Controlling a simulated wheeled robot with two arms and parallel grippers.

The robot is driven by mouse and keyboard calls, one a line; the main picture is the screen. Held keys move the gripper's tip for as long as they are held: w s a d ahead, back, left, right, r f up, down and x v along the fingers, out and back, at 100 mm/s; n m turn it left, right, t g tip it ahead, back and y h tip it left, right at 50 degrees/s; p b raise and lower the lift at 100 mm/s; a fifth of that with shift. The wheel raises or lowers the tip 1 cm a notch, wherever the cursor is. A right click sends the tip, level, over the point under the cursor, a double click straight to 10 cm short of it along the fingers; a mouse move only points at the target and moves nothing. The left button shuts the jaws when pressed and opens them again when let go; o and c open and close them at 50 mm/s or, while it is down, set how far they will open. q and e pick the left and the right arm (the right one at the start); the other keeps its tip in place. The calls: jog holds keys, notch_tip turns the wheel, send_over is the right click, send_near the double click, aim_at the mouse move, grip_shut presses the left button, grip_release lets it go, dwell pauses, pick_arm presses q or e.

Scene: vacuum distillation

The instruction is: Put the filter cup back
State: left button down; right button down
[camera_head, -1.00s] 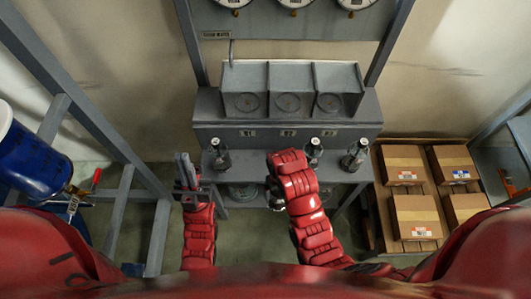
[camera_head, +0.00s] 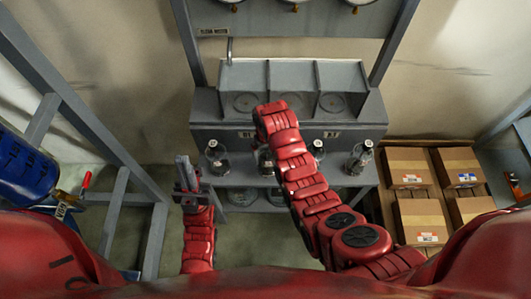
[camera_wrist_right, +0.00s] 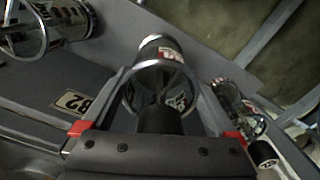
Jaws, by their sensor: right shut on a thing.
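My right gripper (camera_wrist_right: 156,132), with red fingertips, is shut on a clear glass vessel with a metal ring and a label, which I take as the filter cup (camera_wrist_right: 158,62). In the head view my right arm reaches over the middle of the grey unit and hides its gripper. Glass vessels stand along the unit's front: one at the left (camera_head: 217,158), one right of the arm (camera_head: 317,151) and one at the far right (camera_head: 360,158). Another glass vessel (camera_head: 265,161) shows partly behind the arm; I cannot tell if it is the held one. My left gripper (camera_head: 187,172) is raised at the left, apart from the vessels.
The grey unit (camera_head: 200,108) has three bays with round recesses; my arm partly covers the middle. Gauges (camera_head: 295,5) hang above. Cardboard boxes (camera_head: 418,220) stand at the right, a blue drum (camera_head: 22,168) at the left. A neighbouring vessel (camera_wrist_right: 238,108) is close beside the right gripper.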

jog(key=shift+w+a+r, duration=0.15)
jog(key=shift+w, duration=0.4)
jog(key=shift+w+a+f, duration=0.15)
jog(key=shift+w+f, duration=0.1)
jog(key=shift+w, duration=0.35)
jog(key=shift+f+p, duration=0.15)
jog(key=shift+p, duration=0.25)
jog(key=shift+s+f+p, duration=0.1)
jog(key=shift+f+p, duration=0.35)
jog(key=shift+f, duration=1.2)
jog(key=shift+f, duration=0.15)
grip_release()
